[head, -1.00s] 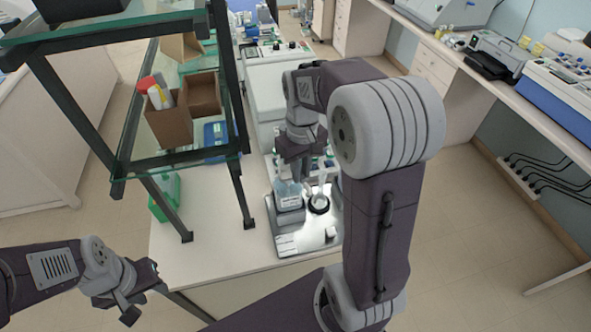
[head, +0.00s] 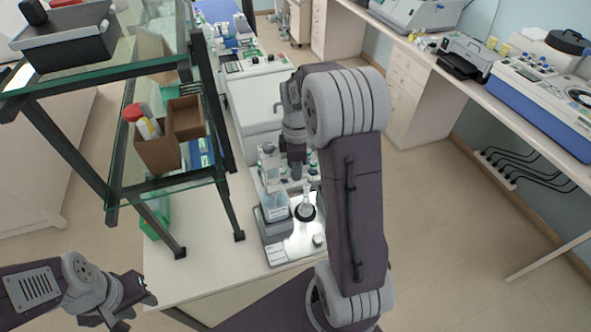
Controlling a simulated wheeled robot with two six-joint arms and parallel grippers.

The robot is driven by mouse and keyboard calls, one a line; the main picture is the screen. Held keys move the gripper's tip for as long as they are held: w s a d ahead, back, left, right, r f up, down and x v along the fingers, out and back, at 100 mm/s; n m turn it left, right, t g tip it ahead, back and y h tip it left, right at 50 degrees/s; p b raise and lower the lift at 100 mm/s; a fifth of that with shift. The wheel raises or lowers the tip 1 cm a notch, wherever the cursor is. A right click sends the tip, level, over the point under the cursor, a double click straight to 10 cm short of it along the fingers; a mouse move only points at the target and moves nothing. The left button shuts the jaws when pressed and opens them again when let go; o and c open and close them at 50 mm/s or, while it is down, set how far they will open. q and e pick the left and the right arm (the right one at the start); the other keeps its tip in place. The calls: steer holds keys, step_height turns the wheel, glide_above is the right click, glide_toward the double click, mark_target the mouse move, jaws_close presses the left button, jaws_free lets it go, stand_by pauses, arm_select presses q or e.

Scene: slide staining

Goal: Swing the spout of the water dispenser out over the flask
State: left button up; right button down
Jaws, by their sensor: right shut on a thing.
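The water dispenser (head: 271,196) is a clear bottle with a pale top on a grey base, at the left of a shiny tray (head: 294,249). A small clear flask (head: 306,208) stands on a dark round pad just to the right of it. My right gripper (head: 296,172) points down beside the dispenser's upper part, on its right, above and behind the flask. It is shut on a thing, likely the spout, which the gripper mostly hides. My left gripper (head: 146,299) is low at the left, away from the bench; its opening is unclear.
A glass shelf rack (head: 118,195) with cardboard boxes (head: 157,150) stands left of the tray. White equipment (head: 253,100) stands behind. The white bench front (head: 205,265) is clear. My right arm covers the area right of the tray.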

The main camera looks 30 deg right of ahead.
steer(key=shift+w+d+n+p, duration=0.25)
steer(key=shift+w+n+p, duration=0.25)
steer(key=shift+n, duration=0.4)
steer(key=shift+w+d+n+p, duration=0.25)
steer(key=shift+w+n, duration=0.3)
steer(key=shift+n, duration=0.35)
steer(key=c, duration=1.4)
jaws_free()
steer(key=shift+o, duration=0.2)
steer(key=shift+a, duration=0.1)
step_height(320, 180, up, 9)
steer(key=b, duration=0.1)
steer(key=shift+b, duration=0.3)
